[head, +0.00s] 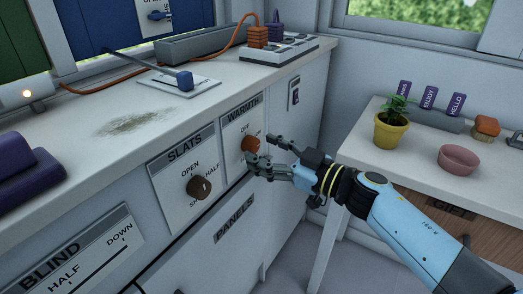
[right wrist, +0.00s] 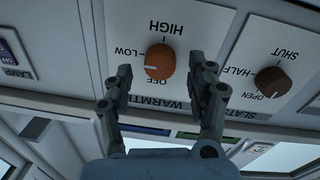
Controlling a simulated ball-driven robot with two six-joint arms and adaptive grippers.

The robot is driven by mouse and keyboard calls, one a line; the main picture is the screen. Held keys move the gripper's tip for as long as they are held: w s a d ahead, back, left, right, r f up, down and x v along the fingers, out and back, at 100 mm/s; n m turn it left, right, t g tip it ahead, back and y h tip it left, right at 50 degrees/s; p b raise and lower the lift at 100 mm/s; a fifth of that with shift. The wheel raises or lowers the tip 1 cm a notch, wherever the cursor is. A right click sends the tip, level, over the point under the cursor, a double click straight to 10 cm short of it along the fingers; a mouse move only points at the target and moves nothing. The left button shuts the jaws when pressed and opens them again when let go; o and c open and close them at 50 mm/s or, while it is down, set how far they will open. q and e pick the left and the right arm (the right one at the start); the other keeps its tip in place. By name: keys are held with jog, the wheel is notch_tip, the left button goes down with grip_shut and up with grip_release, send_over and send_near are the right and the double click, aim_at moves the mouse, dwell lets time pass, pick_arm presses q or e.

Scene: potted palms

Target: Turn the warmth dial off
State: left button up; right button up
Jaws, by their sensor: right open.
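The warmth dial (head: 251,144) is a round orange-brown knob on the WARMTH panel (head: 238,124) of the cabinet front. It also shows in the right wrist view (right wrist: 160,62), between and just beyond my fingertips. Its pale mark faces the left of that view, between the LOW and OFF labels; the exact setting is hard to tell. My right gripper (head: 264,150) is open in front of the dial, one finger on each side, also seen in the right wrist view (right wrist: 168,78). The fingers look apart from the dial. My left gripper is out of view.
The brown SLATS dial (head: 200,187) is on the panel beside WARMTH. A switch (head: 294,92) is on the cabinet's right part. A white side table holds a potted plant (head: 391,129) and a pink bowl (head: 459,160). A blue-knobbed lever (head: 185,80) stands on the counter.

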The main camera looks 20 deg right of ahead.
jog(key=shift+w+a, duration=0.4)
jog(key=shift+w, duration=0.1)
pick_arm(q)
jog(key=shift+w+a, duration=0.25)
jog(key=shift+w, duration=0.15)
pick_arm(e)
jog(key=c, duration=1.1)
jog(key=shift+c, duration=0.2)
